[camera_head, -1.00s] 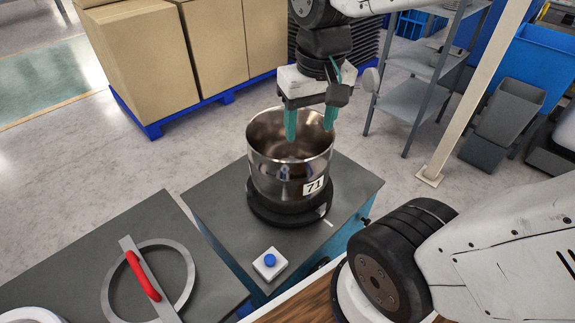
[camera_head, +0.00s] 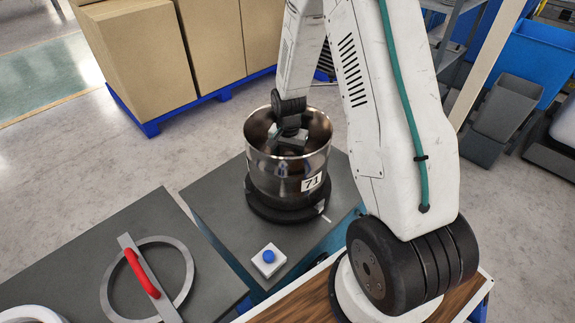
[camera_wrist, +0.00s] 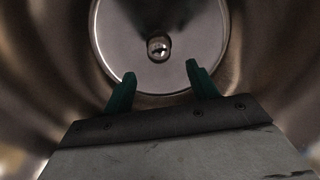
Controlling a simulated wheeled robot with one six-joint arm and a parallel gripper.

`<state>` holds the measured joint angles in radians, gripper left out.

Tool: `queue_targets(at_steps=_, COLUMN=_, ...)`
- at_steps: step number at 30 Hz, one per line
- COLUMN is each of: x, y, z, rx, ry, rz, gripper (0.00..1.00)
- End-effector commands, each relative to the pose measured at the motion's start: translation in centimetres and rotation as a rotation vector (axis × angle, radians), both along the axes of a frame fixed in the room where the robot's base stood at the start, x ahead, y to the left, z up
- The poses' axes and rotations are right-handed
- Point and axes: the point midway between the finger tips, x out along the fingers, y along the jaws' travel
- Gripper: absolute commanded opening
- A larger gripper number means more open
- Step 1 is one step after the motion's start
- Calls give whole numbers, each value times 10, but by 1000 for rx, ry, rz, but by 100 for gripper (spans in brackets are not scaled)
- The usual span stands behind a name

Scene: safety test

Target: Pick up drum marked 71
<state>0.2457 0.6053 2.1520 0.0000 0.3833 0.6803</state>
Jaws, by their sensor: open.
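The drum marked 71 (camera_head: 262,178) is a shiny open-topped metal vessel with a white "71" label on its side. It stands upright on a black round base (camera_head: 268,208) on a grey table. My gripper is down inside the drum's mouth, and its fingertips are hidden by the drum wall in the head view. In the wrist view my gripper (camera_wrist: 159,82) has two green fingers apart with nothing between them. Beyond them is the drum's round inner floor (camera_wrist: 125,50) with a small round fitting (camera_wrist: 159,47) at its centre.
A white box with a blue button (camera_head: 268,257) sits on the table in front of the drum. A grey ring with a red handle (camera_head: 143,274) lies on the left table. Cardboard boxes (camera_head: 140,60) on a blue pallet stand behind. Blue bins (camera_head: 535,60) are at right.

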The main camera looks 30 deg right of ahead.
Motion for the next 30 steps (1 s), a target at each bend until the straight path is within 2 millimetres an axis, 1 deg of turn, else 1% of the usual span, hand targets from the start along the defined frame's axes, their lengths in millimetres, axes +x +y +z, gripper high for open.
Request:
queue_targets(at_steps=1, x=0, y=-1, z=-7, rx=0, ry=1, rz=-8, gripper=58)
queue_targets(at_steps=11, x=-1, y=1, z=-44, rx=0, ry=3, rz=-13, gripper=58)
queue_targets(at_steps=18, x=-4, y=4, z=-78, rx=0, ry=3, rz=-13, gripper=58)
queue_targets(at_steps=21, x=-4, y=4, z=-85, rx=1, ry=2, rz=-13, gripper=58)
queue_targets(at_steps=28, x=-3, y=4, z=-86, rx=0, ry=0, rz=-13, gripper=58)
queue_targets(at_steps=29, x=-3, y=4, z=-86, rx=0, ry=0, rz=-13, gripper=53)
queue_targets(at_steps=30, x=-4, y=4, z=-86, rx=1, ry=1, rz=-13, gripper=42)
